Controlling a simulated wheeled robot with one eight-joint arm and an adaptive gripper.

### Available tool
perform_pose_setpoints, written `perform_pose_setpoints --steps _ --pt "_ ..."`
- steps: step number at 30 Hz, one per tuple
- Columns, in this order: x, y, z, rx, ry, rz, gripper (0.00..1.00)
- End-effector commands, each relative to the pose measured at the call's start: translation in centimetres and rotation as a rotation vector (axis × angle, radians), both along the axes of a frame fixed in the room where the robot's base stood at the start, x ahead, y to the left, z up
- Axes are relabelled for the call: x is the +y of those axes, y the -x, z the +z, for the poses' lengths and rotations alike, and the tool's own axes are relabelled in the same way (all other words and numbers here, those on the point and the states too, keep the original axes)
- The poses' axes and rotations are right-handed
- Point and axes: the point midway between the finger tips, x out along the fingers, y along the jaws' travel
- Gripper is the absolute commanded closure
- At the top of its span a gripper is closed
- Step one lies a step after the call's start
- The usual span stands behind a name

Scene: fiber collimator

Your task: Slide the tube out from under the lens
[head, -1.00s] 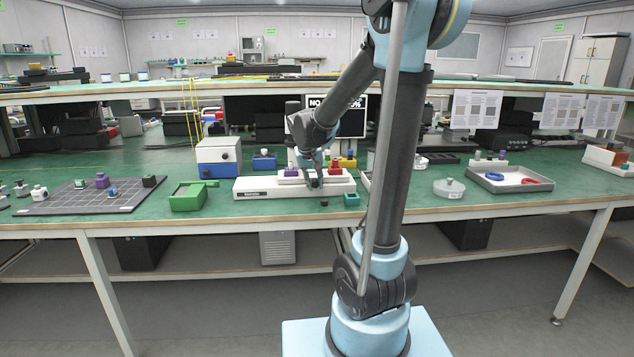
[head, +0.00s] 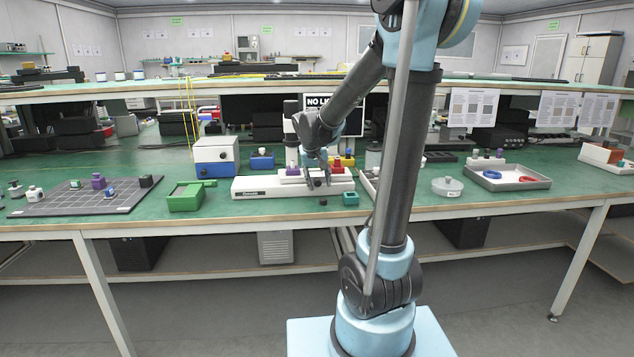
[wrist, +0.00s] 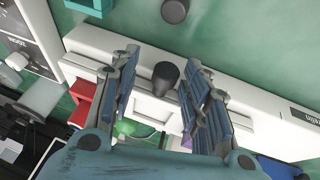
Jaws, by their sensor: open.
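My gripper (wrist: 162,58) is open in the wrist view, with its two ribbed fingers apart over a long white bench unit (wrist: 95,40). A dark, rounded cylindrical piece (wrist: 165,77) shows between the fingers, with a gap on each side. I cannot tell whether it is the tube or the lens part. In the head view my gripper (head: 318,181) is at the front of the white unit (head: 262,193), and the fingers hide part of it. A dark round piece (wrist: 174,11) is on the green surface in front of the unit.
A teal block (head: 351,198) stands in front of the unit's right end. A green box (head: 186,198) and a blue-and-white box (head: 217,157) are to the left. A red block (wrist: 84,102) shows beside the left finger. A grey tray (head: 510,181) is at the right.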

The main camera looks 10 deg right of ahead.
Motion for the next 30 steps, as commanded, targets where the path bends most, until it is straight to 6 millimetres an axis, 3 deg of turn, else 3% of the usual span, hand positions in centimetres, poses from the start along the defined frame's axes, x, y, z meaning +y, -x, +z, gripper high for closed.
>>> perform_pose_setpoints --steps 8,24,30 --pt "0.5 0.6 1.3 0.000 -0.001 0.004 0.57" --pt "1.8 3.6 8.6 0.000 0.000 0.002 0.57" --pt "2.1 4.3 10.3 0.001 0.000 0.002 0.57"
